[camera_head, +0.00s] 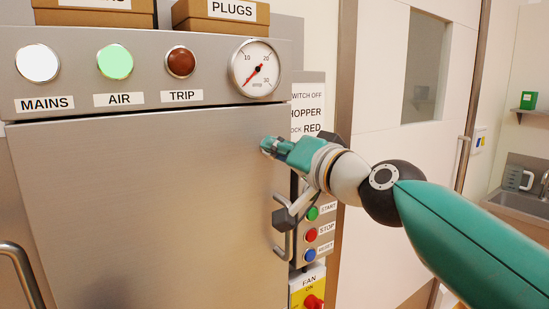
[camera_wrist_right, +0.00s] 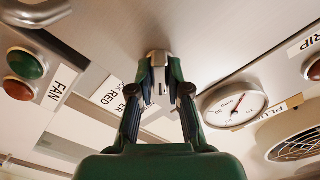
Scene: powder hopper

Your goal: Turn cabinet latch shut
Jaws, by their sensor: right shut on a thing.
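The steel cabinet door (camera_head: 140,210) is in front of me and looks closed. My right gripper (camera_head: 268,146) is at the door's upper right edge, its fingers shut on the latch. In the right wrist view the fingers (camera_wrist_right: 160,82) close on a small metal piece, the cabinet latch (camera_wrist_right: 159,62), against the steel face. The fingers hide most of the latch, so its exact angle is hard to tell. My left gripper is out of view.
Above the door are MAINS, AIR and TRIP lamps and a round gauge (camera_head: 255,68). A door handle (camera_head: 288,242) sits below my right gripper. A panel with START and STOP buttons (camera_head: 312,235) is close on the right. Another handle (camera_head: 22,272) stands lower left.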

